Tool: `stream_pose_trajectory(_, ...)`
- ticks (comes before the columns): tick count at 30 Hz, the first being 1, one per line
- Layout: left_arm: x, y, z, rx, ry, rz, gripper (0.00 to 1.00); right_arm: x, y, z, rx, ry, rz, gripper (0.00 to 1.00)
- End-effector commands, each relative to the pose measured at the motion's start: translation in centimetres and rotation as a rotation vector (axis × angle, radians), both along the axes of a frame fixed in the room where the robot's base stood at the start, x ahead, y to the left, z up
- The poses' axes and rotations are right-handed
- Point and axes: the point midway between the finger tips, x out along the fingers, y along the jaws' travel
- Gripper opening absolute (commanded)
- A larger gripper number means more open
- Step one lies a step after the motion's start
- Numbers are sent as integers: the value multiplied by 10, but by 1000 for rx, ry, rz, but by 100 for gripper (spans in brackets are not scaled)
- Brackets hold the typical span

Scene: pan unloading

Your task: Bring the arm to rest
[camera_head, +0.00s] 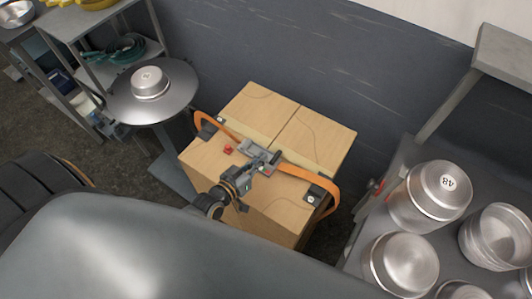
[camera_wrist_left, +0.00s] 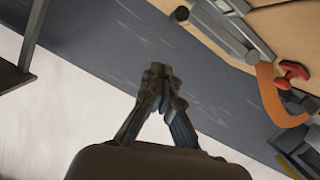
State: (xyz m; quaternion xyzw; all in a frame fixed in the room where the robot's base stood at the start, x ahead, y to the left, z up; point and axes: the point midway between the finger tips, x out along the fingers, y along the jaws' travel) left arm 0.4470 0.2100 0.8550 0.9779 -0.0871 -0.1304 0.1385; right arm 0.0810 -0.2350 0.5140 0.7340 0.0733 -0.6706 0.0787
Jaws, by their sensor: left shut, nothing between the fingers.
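My left gripper (camera_head: 236,186) shows in the head view as a dark shape in front of the metal buckle on a wooden box. In the left wrist view its dark fingers (camera_wrist_left: 159,72) are shut together with nothing between them, against the dark lower wall. They look apart from the box in that view. The exact gap to the box cannot be told. My right gripper is not in view.
The wooden box (camera_head: 254,102) has an orange strap (camera_head: 300,178), a metal buckle (camera_wrist_left: 230,28) and a red knob (camera_wrist_left: 292,73). A round stand (camera_head: 181,98) at left holds a metal pan (camera_head: 150,84). Several pans (camera_head: 437,193) stand on the right table.

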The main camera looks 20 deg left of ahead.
Motion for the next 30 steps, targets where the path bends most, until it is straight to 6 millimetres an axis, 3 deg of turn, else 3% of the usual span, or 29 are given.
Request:
stream_pose_trajectory(3,-24,5,4,0,0,0,0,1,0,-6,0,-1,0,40)
stream_pose_trajectory(9,-48,10,11,1,-2,0,0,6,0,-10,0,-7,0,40)
stream_pose_trajectory(20,-55,9,15,1,0,-4,0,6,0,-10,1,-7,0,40)
stream_pose_trajectory(23,-55,0,16,11,33,-29,0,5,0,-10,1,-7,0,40)
stream_pose_trajectory(30,-66,-43,22,121,258,-168,0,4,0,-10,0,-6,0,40)
